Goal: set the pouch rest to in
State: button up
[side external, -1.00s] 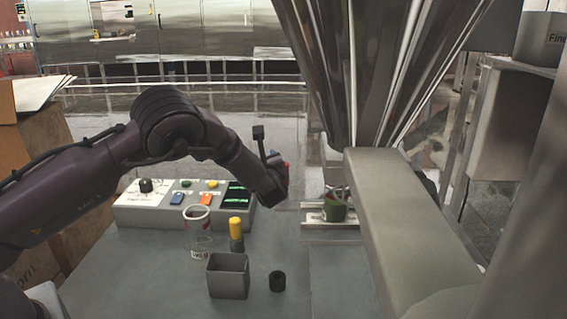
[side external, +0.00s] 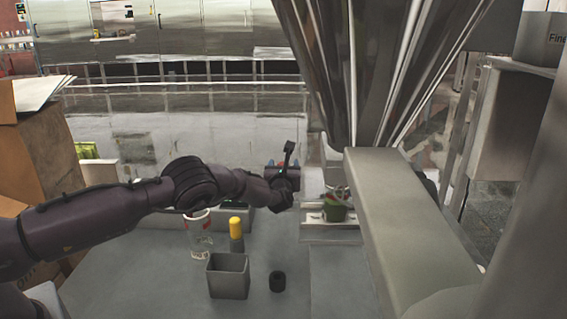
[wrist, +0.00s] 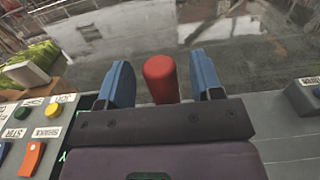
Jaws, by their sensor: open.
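A red rounded knob or handle (wrist: 160,78) stands upright between the two blue fingers of my gripper (wrist: 165,85) in the wrist view. My gripper is open, with a gap on each side of the red piece. In the side view my gripper (side external: 283,168) is above the back of the bench, left of a pale labelled rail (side external: 331,236). A green and red cup-like piece (side external: 336,207) sits at this rail under the hopper. I cannot tell which part is the pouch rest; my arm hides much of the area near the gripper.
A control panel with coloured buttons (wrist: 32,158) is at the left. The steel hopper (side external: 345,70) and grey beam (side external: 405,215) bound the right.

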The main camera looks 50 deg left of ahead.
jog(key=shift+x, duration=1.75)
grip_shut()
